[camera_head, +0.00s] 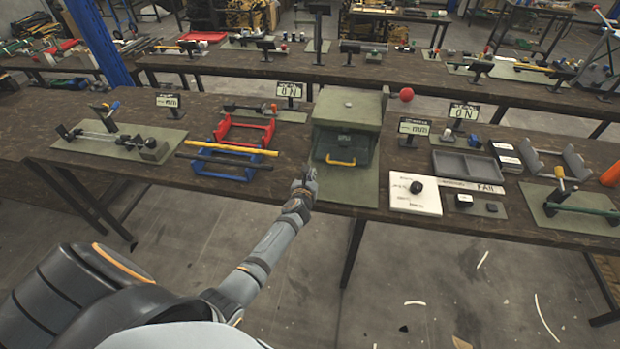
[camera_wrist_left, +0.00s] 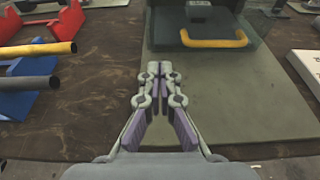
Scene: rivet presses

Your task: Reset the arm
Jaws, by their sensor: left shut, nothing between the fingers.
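My left arm reaches in from the lower left in the head view. Its gripper (camera_head: 308,178) is over the table's front edge, just in front of the green press box (camera_head: 346,118). In the left wrist view the left gripper (camera_wrist_left: 159,72) is shut and empty, its fingertips together over the front of the green mat (camera_wrist_left: 215,110). The press's yellow handle (camera_head: 341,161) is ahead of the fingers and apart from them; it also shows in the left wrist view (camera_wrist_left: 214,40). My right gripper is in neither view.
A blue stand (camera_head: 222,170) with yellow and black bars and a red stand (camera_head: 245,130) are left of the press. A white board (camera_head: 414,192) with a black knob and a grey tray (camera_head: 465,165) are to its right. The floor in front of the table is open.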

